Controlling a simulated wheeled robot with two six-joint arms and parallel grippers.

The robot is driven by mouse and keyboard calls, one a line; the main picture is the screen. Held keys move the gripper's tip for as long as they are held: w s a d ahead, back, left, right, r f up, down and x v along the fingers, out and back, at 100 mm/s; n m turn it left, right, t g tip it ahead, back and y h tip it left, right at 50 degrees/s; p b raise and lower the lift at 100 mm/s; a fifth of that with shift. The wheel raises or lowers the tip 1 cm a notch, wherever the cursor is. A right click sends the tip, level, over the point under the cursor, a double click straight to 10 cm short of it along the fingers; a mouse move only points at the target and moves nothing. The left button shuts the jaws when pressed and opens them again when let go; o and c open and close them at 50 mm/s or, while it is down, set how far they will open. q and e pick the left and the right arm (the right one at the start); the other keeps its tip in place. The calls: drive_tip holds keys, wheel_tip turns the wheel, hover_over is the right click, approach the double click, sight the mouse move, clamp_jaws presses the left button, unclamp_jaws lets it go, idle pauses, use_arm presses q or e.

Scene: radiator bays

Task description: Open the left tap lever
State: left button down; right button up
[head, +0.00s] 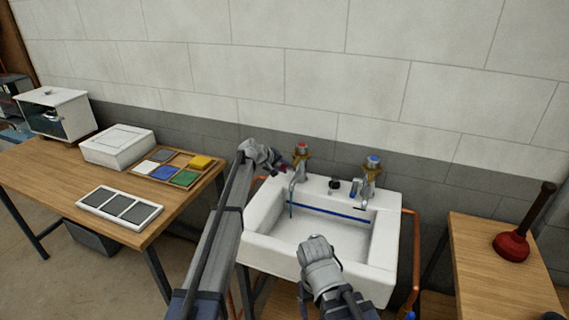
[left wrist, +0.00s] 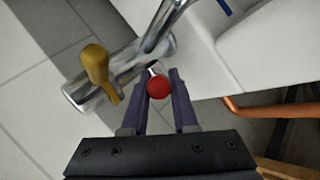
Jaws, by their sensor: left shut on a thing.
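The left tap (head: 299,172) is chrome with a red cap and brass-coloured handle, at the back left of the white sink (head: 256,243). In the left wrist view, its chrome body (left wrist: 128,65) carries a short lever ending in a red knob (left wrist: 158,88). My left gripper (left wrist: 160,76) has its dark fingers on both sides of this knob and is shut on it. In the head view, my left gripper (head: 283,167) reaches the tap from the left. My right gripper (head: 317,248) is over the front of the basin; its fingers are hidden.
A blue-capped right tap (head: 370,176) stands at the sink's back right. A wooden table (head: 60,168) with a tray of coloured blocks (head: 160,179) is left. A plunger (head: 515,243) stands on a right table (head: 490,275). Copper pipes (head: 415,250) flank the sink.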

use_arm(q)
drive_tip(key=shift+w+r+g+p, duration=0.1)
drive_tip(key=shift+r+g+p, duration=0.1)
drive_tip(key=shift+g+p, duration=0.15)
drive_tip(key=c, duration=0.7)
unclamp_jaws()
drive_tip(key=p+v, duration=0.5)
drive_tip(key=v, duration=0.2)
drive_tip(key=shift+s+a+r, duration=0.15)
drive_tip(key=shift+s+r, duration=0.05)
drive_tip(key=shift+r, duration=0.05)
